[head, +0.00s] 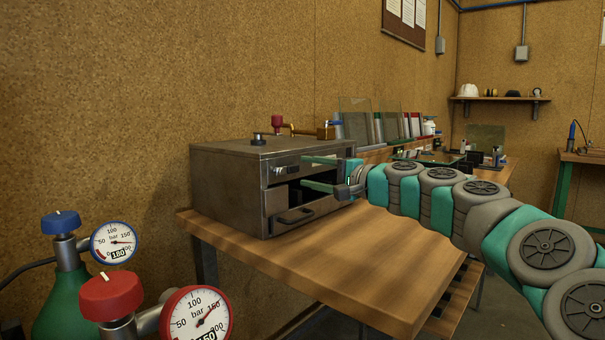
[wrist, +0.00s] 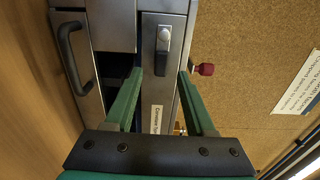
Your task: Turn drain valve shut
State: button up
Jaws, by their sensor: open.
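A grey metal box (head: 245,185) stands on a wooden table. On its top are a red knob (head: 277,122) and a brass fitting (head: 325,132) with a blue handle (head: 335,122). I cannot tell for sure which fitting is the drain valve. The box's front has a small lever with a pale tip (wrist: 163,42) on a metal panel. My gripper (head: 303,172) is open in front of the box, its two green fingers pointing at the front. In the wrist view, the lever lies beyond and between the fingertips, with nothing held. The red knob (wrist: 203,69) shows right of the fingers.
A dark opening and a drawer with a dark handle (head: 295,215) are below the lever panel. The wooden table (head: 370,260) is bare in front of the box. Glass sheets (head: 355,122) stand behind. Two gas gauges (head: 114,241) (head: 197,315) are at the lower left.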

jog(key=shift+v, duration=2.3)
jog(key=s+a+f+n+g+h, duration=0.1)
jog(key=s+a+f+n+g, duration=0.4)
jog(key=s, duration=0.5)
jog(key=s+a+f+n+g+h, duration=0.2)
jog(key=s+f+n+h, duration=0.15)
jog(key=s+f, duration=0.85)
jog(key=s+d+f+g+h, duration=0.3)
jog(key=s+d+f+h, duration=0.2)
jog(key=s+d+f, duration=0.5)
jog(key=s+d+f+g+h, duration=0.2)
jog(key=s+d+f+h, duration=0.2)
jog(key=s+d+f, duration=0.6)
jog(key=s+f, duration=0.1)
jog(key=s, duration=0.4)
jog(key=shift+s+m+g+h, duration=0.2)
jog(key=shift+m+g+h, duration=0.15)
jog(key=shift+g, duration=0.05)
jog(key=shift+d, duration=0.1)
